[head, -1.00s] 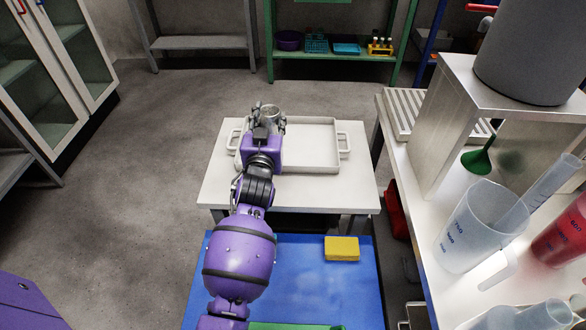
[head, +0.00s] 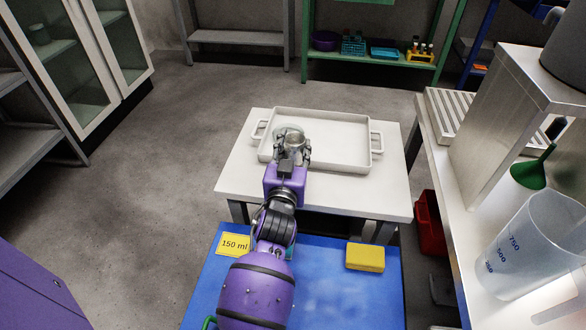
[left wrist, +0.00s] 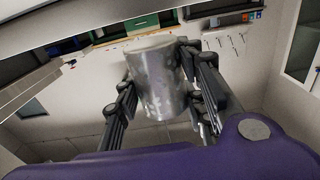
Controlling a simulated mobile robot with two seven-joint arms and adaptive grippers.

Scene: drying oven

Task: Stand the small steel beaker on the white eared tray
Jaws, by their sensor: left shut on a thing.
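The small steel beaker (head: 295,140) is between the fingers of my left gripper (head: 293,153), over the left part of the white eared tray (head: 345,161). The left wrist view shows the beaker (left wrist: 157,82) held between both fingers (left wrist: 160,95), its sides mottled grey. My left gripper is shut on it. The head view does not show clearly whether the beaker's base touches the tray. A pale round rim shows just behind the beaker; I cannot tell what it belongs to. My right gripper is not in view.
The tray is on a white table (head: 237,178); its right side is empty. In front, a blue surface (head: 325,290) bears a yellow block (head: 365,257) and a yellow "150 ml" card (head: 234,245). A bench with a plastic jug (head: 535,245) and green funnel (head: 528,174) stands at right.

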